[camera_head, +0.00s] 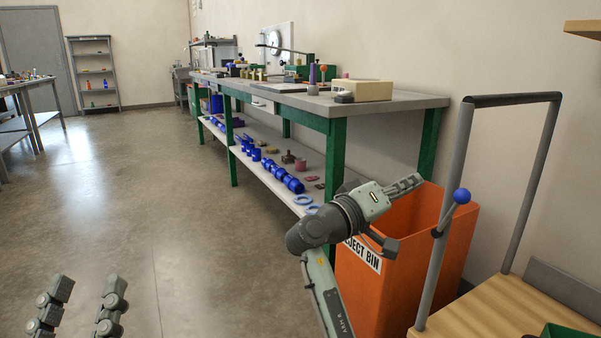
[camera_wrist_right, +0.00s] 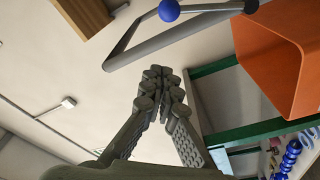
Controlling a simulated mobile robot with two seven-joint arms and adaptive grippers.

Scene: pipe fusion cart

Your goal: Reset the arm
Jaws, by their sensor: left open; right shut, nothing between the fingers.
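My left gripper (camera_head: 82,300) shows at the bottom left of the head view. Its two fingers stand apart with bare floor between them, so it is open and empty. My right gripper (camera_head: 408,185) is in front of the orange reject bin (camera_head: 395,285), level with its upper part and pointing right. In the right wrist view the fingertips of the right gripper (camera_wrist_right: 160,82) come together with nothing held between them. The orange bin also shows in the wrist view (camera_wrist_right: 270,65), to the right of the fingers. Whether the right gripper touches the bin I cannot tell.
A cart (camera_head: 490,305) with a tall handle (camera_head: 533,185) and a blue ball (camera_head: 462,196) stands at the right, close to the bin. A green-legged workbench (camera_head: 410,102) runs along the wall, with blue parts on its lower shelf. Open floor (camera_head: 180,215) lies at the left.

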